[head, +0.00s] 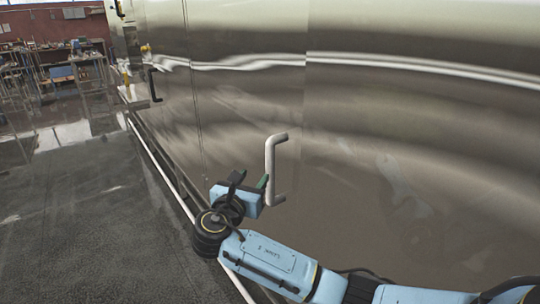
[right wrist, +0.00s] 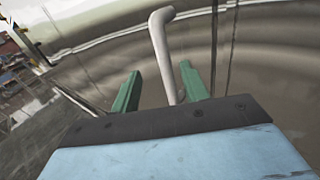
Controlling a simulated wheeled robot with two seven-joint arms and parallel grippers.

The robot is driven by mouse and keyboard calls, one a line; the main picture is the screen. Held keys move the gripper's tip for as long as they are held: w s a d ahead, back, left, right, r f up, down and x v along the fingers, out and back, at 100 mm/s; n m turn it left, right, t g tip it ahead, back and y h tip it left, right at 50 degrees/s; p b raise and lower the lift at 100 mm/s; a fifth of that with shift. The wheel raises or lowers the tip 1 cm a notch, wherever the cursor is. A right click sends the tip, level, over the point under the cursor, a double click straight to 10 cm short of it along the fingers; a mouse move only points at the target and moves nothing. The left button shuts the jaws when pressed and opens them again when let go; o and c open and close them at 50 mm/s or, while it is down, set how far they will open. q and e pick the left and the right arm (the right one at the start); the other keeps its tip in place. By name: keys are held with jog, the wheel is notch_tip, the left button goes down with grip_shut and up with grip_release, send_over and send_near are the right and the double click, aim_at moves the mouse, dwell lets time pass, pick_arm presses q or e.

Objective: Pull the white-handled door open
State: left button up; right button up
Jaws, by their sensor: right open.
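The white handle (head: 270,165) is an upright bracket-shaped bar on the shiny metal door (head: 340,150). It also shows in the right wrist view (right wrist: 162,50), running down between my two green fingers. My right gripper (head: 252,183) is open at the left of the handle's lower half, with a green finger close to the bar. In the right wrist view my right gripper (right wrist: 160,88) has its fingers apart, and the bar is nearer the right finger. I cannot tell whether either finger touches it. My left gripper is not in view.
A black handle (head: 154,86) sits on the metal wall farther left. A pale rail (head: 160,172) runs along the foot of the machine. The dark floor (head: 70,220) at the left is clear. Tables and clutter (head: 65,65) stand far back left.

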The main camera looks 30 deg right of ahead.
aim_at(268, 156)
jog(key=x, duration=1.3)
jog(key=shift+d+r, duration=0.15)
jog(key=shift+d, duration=0.05)
grip_shut()
